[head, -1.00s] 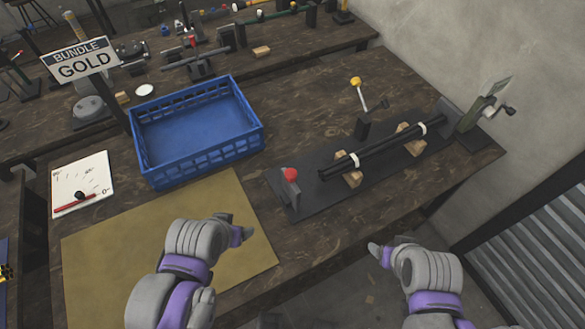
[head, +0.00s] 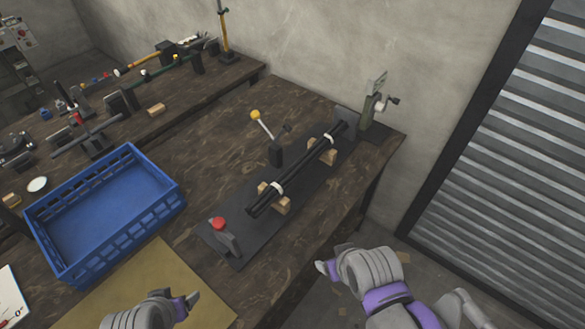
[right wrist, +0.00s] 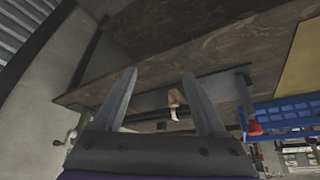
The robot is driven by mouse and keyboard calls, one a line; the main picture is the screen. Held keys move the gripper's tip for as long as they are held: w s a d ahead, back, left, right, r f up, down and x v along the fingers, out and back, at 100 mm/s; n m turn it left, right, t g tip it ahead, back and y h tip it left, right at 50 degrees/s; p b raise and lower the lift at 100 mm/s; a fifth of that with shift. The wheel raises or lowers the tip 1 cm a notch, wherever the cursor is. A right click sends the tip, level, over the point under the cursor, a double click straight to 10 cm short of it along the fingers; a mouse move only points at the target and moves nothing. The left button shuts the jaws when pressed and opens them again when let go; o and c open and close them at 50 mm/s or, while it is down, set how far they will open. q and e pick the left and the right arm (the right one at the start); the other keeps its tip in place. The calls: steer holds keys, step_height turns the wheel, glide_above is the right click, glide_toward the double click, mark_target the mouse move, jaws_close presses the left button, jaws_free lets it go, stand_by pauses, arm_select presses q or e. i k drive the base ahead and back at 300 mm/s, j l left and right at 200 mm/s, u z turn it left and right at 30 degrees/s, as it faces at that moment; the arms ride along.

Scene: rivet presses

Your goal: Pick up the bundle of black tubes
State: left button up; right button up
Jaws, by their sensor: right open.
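The bundle of black tubes (head: 300,170) lies on wooden blocks on a dark base plate, with white bands around it near both ends. In the right wrist view part of the bundle (right wrist: 150,116) shows behind the fingers. My right gripper (head: 325,267) is in front of the table's edge, apart from the bundle; its two fingers stand apart and empty in the right wrist view (right wrist: 158,85). My left gripper (head: 190,300) is over the mat at the bottom, away from the bundle; whether its fingers are apart is unclear.
A blue crate (head: 163,208) stands left of the base plate. A red knob (head: 218,223) is at the plate's near end, and a yellow-topped lever (head: 256,115) stands behind the bundle. A hand-cranked device (head: 375,112) is at the far end. A tan mat (head: 150,265) lies in front.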

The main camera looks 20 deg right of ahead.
mark_target(275, 189)
steer(key=i+l, duration=0.15)
steer(key=l, duration=0.3)
steer(key=i+l, duration=0.1)
steer(key=l, duration=0.35)
steer(key=i+l, duration=0.15)
steer(key=l, duration=0.3)
steer(key=i+l, duration=0.1)
steer(key=l, duration=0.35)
steer(key=j+u, duration=0.05)
